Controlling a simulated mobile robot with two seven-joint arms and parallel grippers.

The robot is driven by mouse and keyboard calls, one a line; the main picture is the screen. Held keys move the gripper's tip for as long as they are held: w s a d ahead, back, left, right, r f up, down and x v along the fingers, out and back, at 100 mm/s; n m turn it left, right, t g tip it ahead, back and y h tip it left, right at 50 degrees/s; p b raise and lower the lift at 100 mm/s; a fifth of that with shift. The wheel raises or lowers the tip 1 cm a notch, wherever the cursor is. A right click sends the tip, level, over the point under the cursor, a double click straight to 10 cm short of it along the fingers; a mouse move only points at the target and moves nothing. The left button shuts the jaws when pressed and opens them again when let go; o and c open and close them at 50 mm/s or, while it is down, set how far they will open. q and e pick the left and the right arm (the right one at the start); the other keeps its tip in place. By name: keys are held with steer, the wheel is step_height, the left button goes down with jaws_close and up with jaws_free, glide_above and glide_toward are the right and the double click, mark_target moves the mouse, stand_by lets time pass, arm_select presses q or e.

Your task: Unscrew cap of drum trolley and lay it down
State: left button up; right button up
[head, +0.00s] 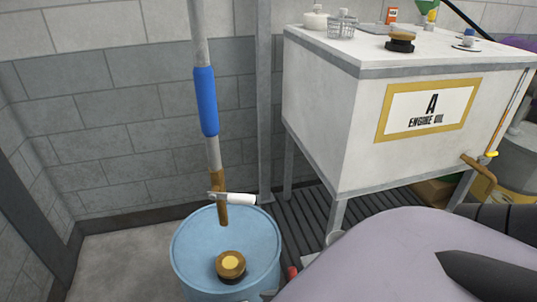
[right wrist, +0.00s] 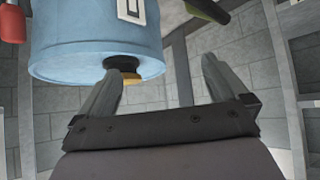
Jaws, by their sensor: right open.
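A light blue drum (head: 195,247) stands on the floor in the lower middle of the head view. It shows upside down in the right wrist view (right wrist: 80,40). A brown cap with a yellow centre (head: 230,264) sits on the front part of its top. In the right wrist view the dark and yellow cap (right wrist: 125,64) is partly hidden behind one finger. My right gripper (right wrist: 166,62) is open, with nothing between its fingers. The cap lies toward its left finger; I cannot tell whether they touch. My left gripper is not in view.
A white engine oil tank (head: 330,105) stands at the right, with another cap (head: 400,42) and small items on top. A grey wall is behind.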

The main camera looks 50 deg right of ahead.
steer(key=w+d+n+g, duration=0.1)
steer(key=w+d+g, duration=0.15)
steer(key=d, duration=0.45)
step_height(320, 180, up, 3)
steer(key=g, duration=0.2)
glide_above(230, 262)
steer(key=s, duration=0.2)
steer(key=shift+d+f+n+b, duration=0.15)
steer(key=shift+d+n+b, duration=0.2)
steer(key=shift+n+b, duration=0.05)
steer(key=x, duration=0.3)
steer(key=shift+s+d+f+b, duration=0.1)
steer(key=shift+f+b, duration=0.25)
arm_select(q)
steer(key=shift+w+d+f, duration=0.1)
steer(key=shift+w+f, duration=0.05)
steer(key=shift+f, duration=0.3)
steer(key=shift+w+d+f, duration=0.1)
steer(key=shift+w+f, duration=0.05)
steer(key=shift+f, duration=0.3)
arm_select(e)
steer(key=shift+w+f, duration=0.2)
steer(key=shift+f, duration=0.4)
